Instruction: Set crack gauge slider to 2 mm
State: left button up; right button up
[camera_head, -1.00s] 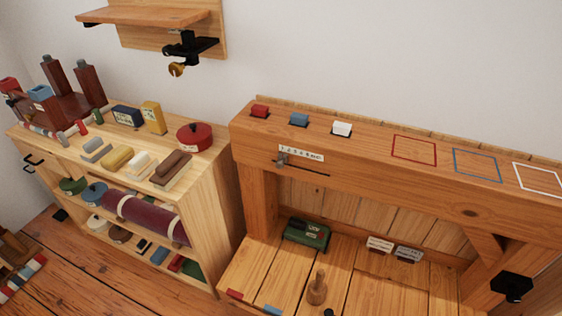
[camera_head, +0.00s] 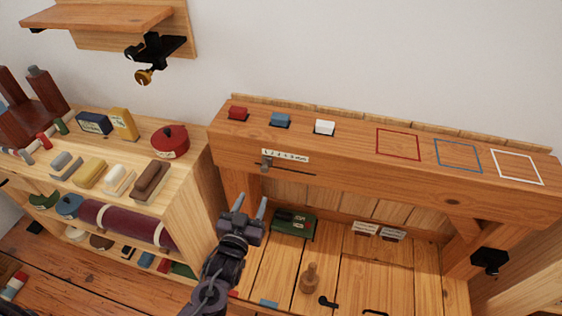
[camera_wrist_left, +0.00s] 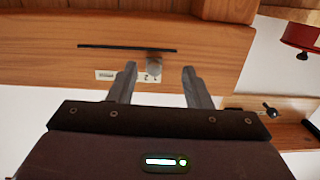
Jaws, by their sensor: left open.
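The crack gauge is on the front face of the timber beam (camera_head: 350,172). It has a white number scale (camera_head: 286,156), a dark slot (camera_head: 295,170) and a small grey slider knob (camera_head: 266,164) at the slot's left end in the head view. My left gripper (camera_head: 252,204) is open and empty, below and a little left of the knob. In the left wrist view the knob (camera_wrist_left: 154,68) lies ahead, between the lines of the two open fingers (camera_wrist_left: 157,75). The fingers partly cover the scale (camera_wrist_left: 130,76) there. Contact with the knob cannot be told. My right gripper is not in view.
Red, blue and white blocks (camera_head: 324,127) sit on top of the beam, with coloured outlines beside them. A wooden shelf unit (camera_head: 190,190) with a red pot (camera_head: 170,141) stands at left. A green box (camera_head: 294,223) and a wooden peg (camera_head: 310,278) are below the beam.

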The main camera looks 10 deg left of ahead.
aim_at(264, 171)
pick_arm(q)
jog(key=shift+t, duration=0.4)
jog(key=w+r, duration=0.1)
jog(key=w, duration=0.1)
jog(key=w+r+p, duration=0.1)
jog(key=w, duration=0.2)
jog(key=w+d+r, duration=0.1)
jog(key=w, duration=0.2)
jog(key=shift+w, duration=0.2)
grip_shut()
